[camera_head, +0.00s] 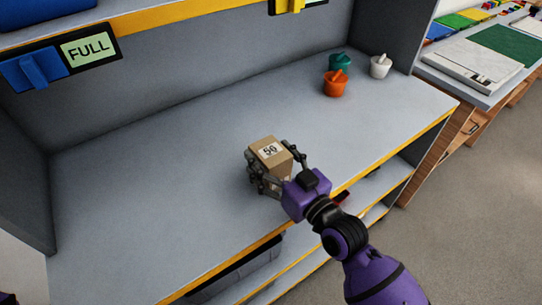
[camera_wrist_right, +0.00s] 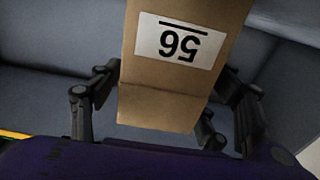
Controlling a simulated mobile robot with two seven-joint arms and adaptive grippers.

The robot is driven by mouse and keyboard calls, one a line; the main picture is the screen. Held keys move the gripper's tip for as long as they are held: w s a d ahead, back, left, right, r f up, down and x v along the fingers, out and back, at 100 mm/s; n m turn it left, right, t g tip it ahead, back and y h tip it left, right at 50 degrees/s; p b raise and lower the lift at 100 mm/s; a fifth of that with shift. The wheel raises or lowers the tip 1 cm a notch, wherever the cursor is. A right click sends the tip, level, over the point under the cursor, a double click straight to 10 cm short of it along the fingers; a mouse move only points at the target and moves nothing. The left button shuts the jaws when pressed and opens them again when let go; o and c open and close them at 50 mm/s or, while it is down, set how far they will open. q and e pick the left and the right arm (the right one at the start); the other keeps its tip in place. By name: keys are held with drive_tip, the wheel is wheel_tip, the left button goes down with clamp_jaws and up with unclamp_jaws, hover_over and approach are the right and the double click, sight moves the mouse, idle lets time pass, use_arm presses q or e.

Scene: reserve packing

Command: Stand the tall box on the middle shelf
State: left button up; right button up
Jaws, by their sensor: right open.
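My right gripper (camera_head: 274,165) reaches in from the front right. It is open, with its fingers on both sides of the box; the wrist view shows them (camera_wrist_right: 167,75) close beside it. The box's lower part is partly hidden by the gripper.
Orange (camera_head: 335,84), teal (camera_head: 341,63) and white (camera_head: 380,66) small pots stand at the shelf's back right. A FULL sign (camera_head: 89,48) hangs from the upper shelf. A grey bin (camera_head: 240,272) sits below. The shelf's left half is clear.

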drive_tip(key=shift+r, duration=0.15)
drive_tip(key=shift+s+d, duration=0.2)
drive_tip(key=b+v, duration=0.1)
drive_tip(key=v, duration=0.9)
drive_tip(key=shift+s+d+b, duration=0.15)
drive_tip(key=shift+s+b, duration=0.15)
drive_tip(key=shift+s+d, duration=0.25)
drive_tip(key=shift+s, duration=0.1)
